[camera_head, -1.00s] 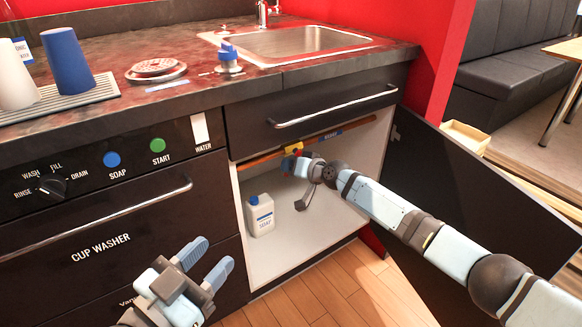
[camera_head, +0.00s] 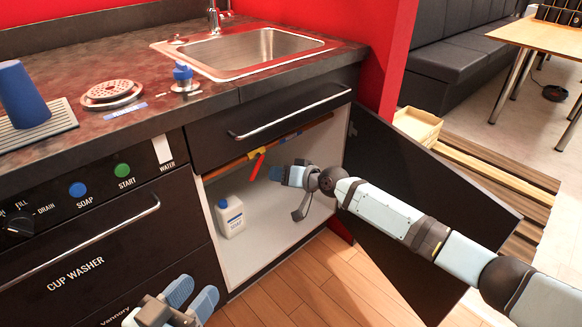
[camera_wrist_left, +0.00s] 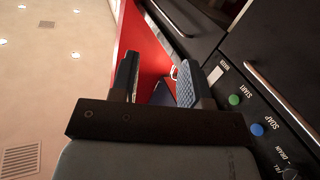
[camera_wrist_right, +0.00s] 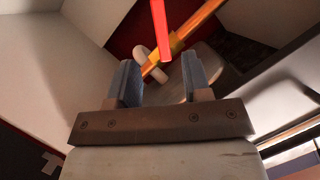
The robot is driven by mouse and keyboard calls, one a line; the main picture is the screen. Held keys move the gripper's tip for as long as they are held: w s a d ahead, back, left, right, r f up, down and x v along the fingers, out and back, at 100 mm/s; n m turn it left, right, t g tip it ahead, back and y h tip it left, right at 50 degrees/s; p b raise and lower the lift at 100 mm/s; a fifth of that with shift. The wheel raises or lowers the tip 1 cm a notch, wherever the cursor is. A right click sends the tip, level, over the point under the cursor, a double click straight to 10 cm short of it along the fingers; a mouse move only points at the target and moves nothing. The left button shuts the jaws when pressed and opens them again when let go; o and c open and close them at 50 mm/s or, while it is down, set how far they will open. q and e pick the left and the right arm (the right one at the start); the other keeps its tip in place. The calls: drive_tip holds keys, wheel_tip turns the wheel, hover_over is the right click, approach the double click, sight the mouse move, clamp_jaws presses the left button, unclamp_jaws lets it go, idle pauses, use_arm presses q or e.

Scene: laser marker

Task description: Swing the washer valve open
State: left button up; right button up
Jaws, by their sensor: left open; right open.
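The washer valve sits on the orange-yellow pipe (camera_head: 228,168) under the counter, inside the open cabinet. Its red lever (camera_head: 257,166) slants down and to the left from the pipe in the head view. In the right wrist view the red lever (camera_wrist_right: 161,30) stands between and beyond the fingertips, across the pipe (camera_wrist_right: 203,18). My right gripper (camera_head: 277,173) is open and empty, just right of the lever and apart from it; its fingers also show in the right wrist view (camera_wrist_right: 160,82). My left gripper (camera_head: 194,288) is open and empty in front of the cup washer.
A white soap jug (camera_head: 230,217) stands on the cabinet floor. The open cabinet door (camera_head: 420,215) lies right of and behind my right arm. The drawer handle (camera_head: 290,113) and the cup washer handle (camera_head: 80,245) stick out. The sink (camera_head: 250,52) is above.

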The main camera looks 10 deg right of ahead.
drive_tip(key=shift+p+v, duration=0.4)
drive_tip(key=shift+v, duration=1.4)
